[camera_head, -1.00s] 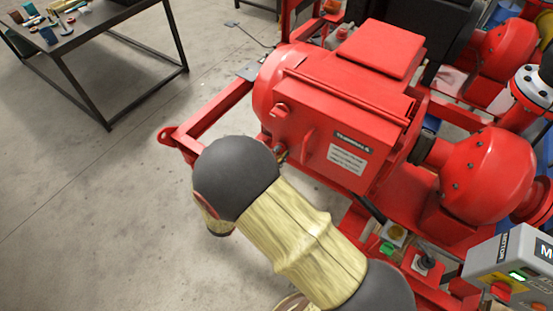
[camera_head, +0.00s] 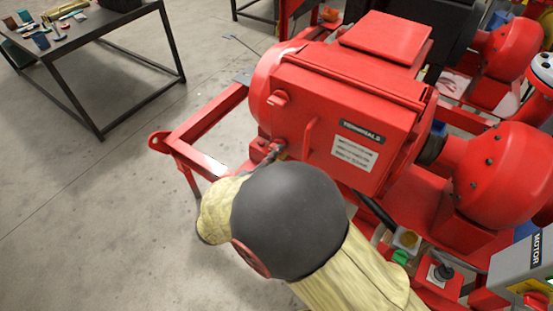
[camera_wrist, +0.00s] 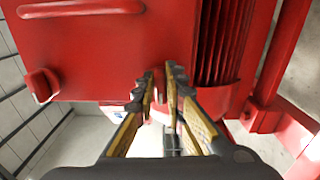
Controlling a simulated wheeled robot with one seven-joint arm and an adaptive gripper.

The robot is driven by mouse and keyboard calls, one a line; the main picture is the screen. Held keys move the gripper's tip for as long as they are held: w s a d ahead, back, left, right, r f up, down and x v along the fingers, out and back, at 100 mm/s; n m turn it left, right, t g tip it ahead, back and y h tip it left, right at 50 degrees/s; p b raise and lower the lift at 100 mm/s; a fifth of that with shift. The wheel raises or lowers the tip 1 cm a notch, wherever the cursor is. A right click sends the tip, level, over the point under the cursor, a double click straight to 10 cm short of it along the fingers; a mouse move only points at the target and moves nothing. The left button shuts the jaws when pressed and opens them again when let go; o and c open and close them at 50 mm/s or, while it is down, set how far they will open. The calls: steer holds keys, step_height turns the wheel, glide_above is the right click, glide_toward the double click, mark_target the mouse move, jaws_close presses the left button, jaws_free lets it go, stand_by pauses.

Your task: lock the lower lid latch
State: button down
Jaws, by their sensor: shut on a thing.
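The red terminal box (camera_head: 352,110) has a closed front lid with a "TERMINALS" label, and it also fills the upper left of the wrist view (camera_wrist: 110,55). The lower lid latch (camera_head: 262,143) is a small red piece at the lid's lower left edge. In the wrist view the latch (camera_wrist: 160,84) shows only as red between the fingertips, mostly hidden. My gripper (camera_head: 277,151) is at this latch; in the wrist view my gripper (camera_wrist: 161,77) has its fingers closed on it. The latch's exact angle cannot be told. The upper latch (camera_head: 278,98) stands free, also at left in the wrist view (camera_wrist: 40,85).
A red lid handle (camera_head: 310,136) is close to my gripper. A red skid frame (camera_head: 205,125) runs at the left, and a red pump housing (camera_head: 500,175) stands at the right. A workbench (camera_head: 85,35) with tools is at the far left. The floor between is clear.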

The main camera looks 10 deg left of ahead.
steer(key=shift+m+b, duration=0.3)
stand_by(0.4)
steer(key=c, duration=2)
jaws_free()
steer(key=shift+o, duration=0.8)
steer(key=shift+s, duration=0.1)
steer(key=v, duration=1.1)
steer(key=shift+s+a, duration=0.2)
steer(key=shift+s, duration=0.15)
steer(key=shift+f, duration=0.1)
